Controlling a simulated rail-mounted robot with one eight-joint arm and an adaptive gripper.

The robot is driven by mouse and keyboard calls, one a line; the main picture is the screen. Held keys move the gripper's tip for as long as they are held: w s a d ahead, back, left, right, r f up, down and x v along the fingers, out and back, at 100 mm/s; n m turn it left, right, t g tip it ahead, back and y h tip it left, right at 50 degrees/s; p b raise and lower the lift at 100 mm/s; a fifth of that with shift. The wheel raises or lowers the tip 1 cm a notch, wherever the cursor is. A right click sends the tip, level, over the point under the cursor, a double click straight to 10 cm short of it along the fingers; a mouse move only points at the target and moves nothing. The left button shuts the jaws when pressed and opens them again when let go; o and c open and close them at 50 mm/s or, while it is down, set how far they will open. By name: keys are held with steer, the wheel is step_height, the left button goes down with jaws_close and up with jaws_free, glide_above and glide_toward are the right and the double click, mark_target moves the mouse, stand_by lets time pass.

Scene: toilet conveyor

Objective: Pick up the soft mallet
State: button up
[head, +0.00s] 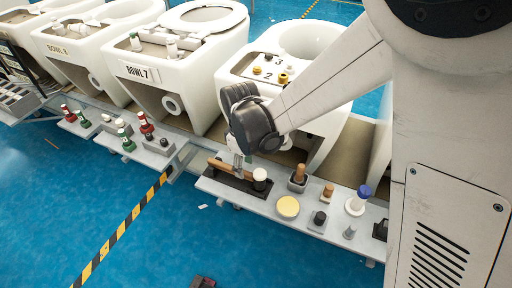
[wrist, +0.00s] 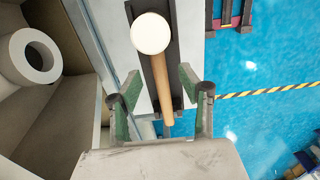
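The soft mallet has a white round head and a light wooden handle; it lies in a dark holder (head: 236,183) on the grey shelf. In the head view its head (head: 260,174) is at the right end and its handle (head: 217,167) runs left. In the wrist view the white head (wrist: 151,33) is at the top and the handle (wrist: 163,90) runs down between the fingers. My gripper (wrist: 160,80) is open, with one green-padded finger on each side of the handle. In the head view my gripper (head: 240,160) is just above the handle and partly hides it.
To the right on the shelf stand a wooden-handled tool (head: 298,175), a pale yellow disc (head: 288,207), a blue-topped white item (head: 358,200) and small dark parts. White toilet bowls (head: 190,60) stand behind the shelf. The blue floor (head: 190,245) in front is mostly clear.

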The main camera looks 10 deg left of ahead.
steer(key=shift+w+a+f+b, duration=0.1)
steer(key=shift+f+b, duration=0.95)
steer(key=shift+f, duration=1.8)
jaws_close()
